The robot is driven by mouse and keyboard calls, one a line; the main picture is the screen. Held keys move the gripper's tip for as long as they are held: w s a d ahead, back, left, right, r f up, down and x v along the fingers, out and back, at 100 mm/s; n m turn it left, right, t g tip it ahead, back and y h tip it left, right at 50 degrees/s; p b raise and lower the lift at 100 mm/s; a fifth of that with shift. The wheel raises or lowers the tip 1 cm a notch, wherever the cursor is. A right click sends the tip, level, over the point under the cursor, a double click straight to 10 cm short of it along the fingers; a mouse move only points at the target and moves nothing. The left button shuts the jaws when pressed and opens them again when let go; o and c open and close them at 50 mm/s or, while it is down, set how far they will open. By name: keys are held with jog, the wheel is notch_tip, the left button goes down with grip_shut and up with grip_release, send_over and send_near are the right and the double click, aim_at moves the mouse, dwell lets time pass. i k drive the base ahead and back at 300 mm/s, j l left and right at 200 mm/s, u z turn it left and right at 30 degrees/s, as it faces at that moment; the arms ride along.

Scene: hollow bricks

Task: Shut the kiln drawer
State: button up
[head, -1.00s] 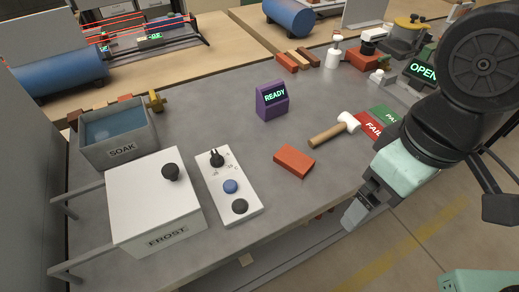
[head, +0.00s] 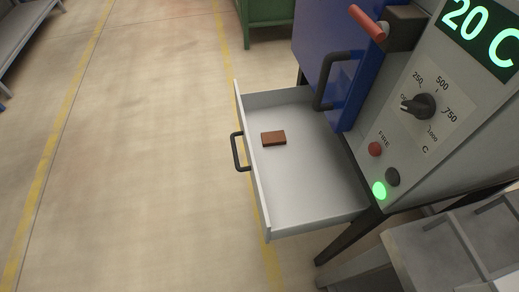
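The kiln drawer (head: 305,186) is pulled far out from under the kiln in the head view. It is a light grey tray with a dark bar handle (head: 237,152) on its left front face. A single red-brown brick (head: 274,138) lies flat inside, near the front panel. The kiln (head: 400,150) stands at the right with a grey control panel and a blue door (head: 335,60). My gripper is not in view.
The panel has a dial (head: 418,106), a red button (head: 375,149), a dark button, a lit green lamp (head: 379,190) and a "20 C" display (head: 480,28). A grey shelved unit (head: 450,245) stands at lower right. Floor (head: 150,150) left of the drawer is clear.

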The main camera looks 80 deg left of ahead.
aim_at(308, 183)
jog(key=u, duration=2.45)
jog(key=i+j, duration=0.1)
jog(key=j, duration=0.4)
jog(key=i+j, duration=0.1)
jog(key=j, duration=0.4)
jog(key=i+j, duration=0.1)
jog(key=j, duration=0.4)
jog(key=z, duration=0.05)
